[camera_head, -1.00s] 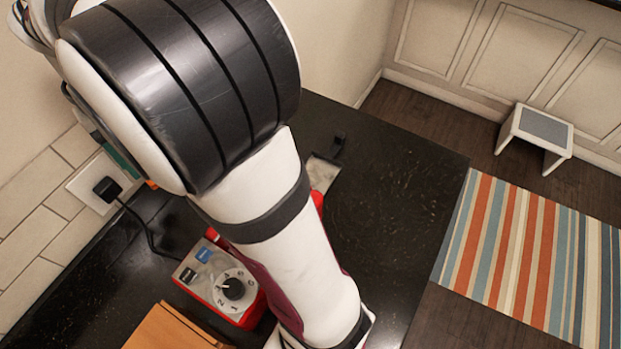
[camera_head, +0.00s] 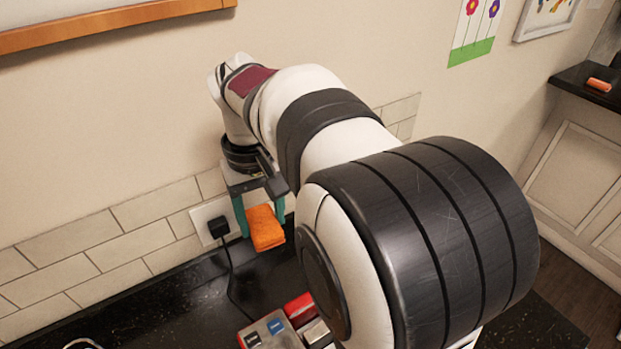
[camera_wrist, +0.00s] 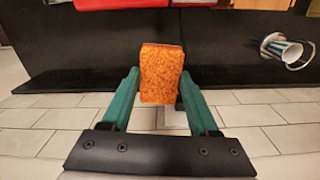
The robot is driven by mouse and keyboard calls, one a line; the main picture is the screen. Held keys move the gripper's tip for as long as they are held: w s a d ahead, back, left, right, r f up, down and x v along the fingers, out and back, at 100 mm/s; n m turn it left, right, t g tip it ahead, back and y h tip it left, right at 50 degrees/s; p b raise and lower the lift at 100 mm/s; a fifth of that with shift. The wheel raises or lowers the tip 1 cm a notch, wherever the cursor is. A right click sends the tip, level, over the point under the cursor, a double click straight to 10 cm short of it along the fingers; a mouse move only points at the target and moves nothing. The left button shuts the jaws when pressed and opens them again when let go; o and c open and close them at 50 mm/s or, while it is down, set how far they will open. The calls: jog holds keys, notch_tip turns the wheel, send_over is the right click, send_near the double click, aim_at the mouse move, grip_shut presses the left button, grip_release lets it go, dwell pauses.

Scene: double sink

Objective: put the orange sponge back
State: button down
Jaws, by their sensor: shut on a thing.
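The orange sponge (camera_head: 265,228) is between the teal fingers of my gripper (camera_head: 262,226), near the tiled wall and above the black counter. In the wrist view the orange sponge (camera_wrist: 162,72) stands out past the fingertips of my gripper (camera_wrist: 160,84), with the fingers on its two sides. My gripper is shut on it. The place where the sponge belongs cannot be made out in these views.
A black plug with a cord sits in a wall outlet (camera_head: 205,215) just left of the gripper. A red appliance (camera_head: 270,330) stands on the counter below. A metal cup (camera_wrist: 283,48) is at the right in the wrist view. A small orange object (camera_head: 599,85) lies on a far ledge.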

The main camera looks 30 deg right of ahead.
jog(key=s+d+f+m, duration=0.4)
jog(key=s+d, duration=0.3)
jog(key=d, duration=0.3)
jog(key=s+d+f+m, duration=0.3)
jog(key=s+d, duration=0.4)
jog(key=d, duration=0.3)
jog(key=s+d+f+m, duration=0.1)
jog(key=s+f+m, duration=0.35)
jog(key=s, duration=0.85)
jog(key=s+d+f+m, duration=0.1)
jog(key=s+f+m, duration=0.35)
jog(key=s, duration=0.85)
jog(key=shift+m, duration=0.3)
jog(key=w+d+f, duration=0.1)
jog(key=w+f, duration=0.1)
jog(key=w, duration=0.1)
jog(key=w+d+f, duration=0.2)
jog(key=w, duration=0.1)
jog(key=w+d+f, duration=0.1)
jog(key=w+f, duration=0.1)
jog(key=w, duration=0.1)
jog(key=shift+w+d, duration=0.25)
jog(key=shift+w, duration=0.05)
notch_tip(320, 180, down, 3)
jog(key=shift+w+f, duration=0.1)
jog(key=shift+f, duration=0.35)
